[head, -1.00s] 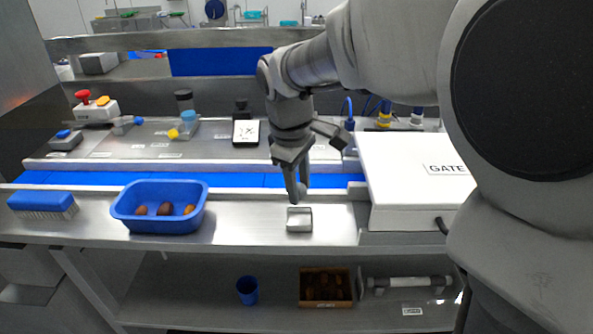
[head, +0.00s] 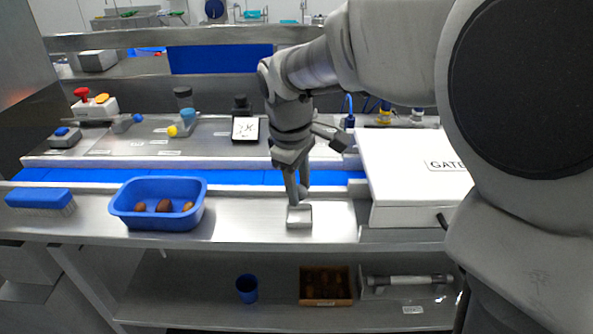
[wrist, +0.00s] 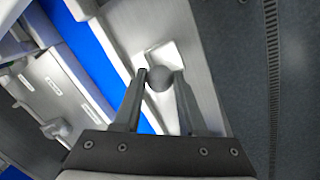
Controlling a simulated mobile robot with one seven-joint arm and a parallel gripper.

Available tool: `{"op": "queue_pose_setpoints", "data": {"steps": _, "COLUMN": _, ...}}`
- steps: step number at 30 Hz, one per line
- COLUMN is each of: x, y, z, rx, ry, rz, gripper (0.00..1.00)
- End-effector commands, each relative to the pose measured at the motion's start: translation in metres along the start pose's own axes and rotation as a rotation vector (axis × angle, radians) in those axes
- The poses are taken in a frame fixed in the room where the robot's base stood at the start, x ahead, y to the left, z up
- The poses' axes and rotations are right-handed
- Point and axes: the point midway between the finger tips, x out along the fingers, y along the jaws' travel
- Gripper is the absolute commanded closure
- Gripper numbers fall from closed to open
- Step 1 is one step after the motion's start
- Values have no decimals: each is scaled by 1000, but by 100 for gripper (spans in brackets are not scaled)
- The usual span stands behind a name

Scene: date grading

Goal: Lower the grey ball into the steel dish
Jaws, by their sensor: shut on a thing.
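The grey ball (wrist: 158,78) is between my two fingertips in the wrist view. My gripper (wrist: 160,76) is shut on it. The steel dish (wrist: 169,55) is a small square, shallow dish, seen just beyond the ball and partly hidden by it. In the head view the dish (head: 299,222) stands on the steel bench in front of the blue belt. My gripper (head: 299,195) points down at the dish's back edge there. The ball is hard to make out in the head view, and I cannot tell whether it touches the dish.
A blue tub (head: 158,222) with a few dates stands left of the dish, and a blue brush (head: 40,200) farther left. A white box marked GATE (head: 415,180) stands close on the right. The blue belt (head: 230,180) runs behind. Bare bench lies between tub and dish.

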Motion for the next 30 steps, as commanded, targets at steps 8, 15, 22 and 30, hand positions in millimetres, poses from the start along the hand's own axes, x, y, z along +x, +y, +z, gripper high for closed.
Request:
{"op": "queue_pose_setpoints", "data": {"steps": 8, "x": 5, "y": -1, "z": 0, "rx": 0, "ry": 0, "rz": 0, "gripper": 100}}
{"op": "queue_pose_setpoints", "data": {"steps": 15, "x": 9, "y": -2, "z": 0, "rx": 0, "ry": 0, "rz": 0, "gripper": 100}}
{"op": "queue_pose_setpoints", "data": {"steps": 22, "x": 12, "y": -2, "z": 0, "rx": 0, "ry": 0, "rz": 0, "gripper": 100}}
{"op": "queue_pose_setpoints", "data": {"steps": 30, "x": 16, "y": -3, "z": 0, "rx": 0, "ry": -1, "rz": 0, "gripper": 100}}
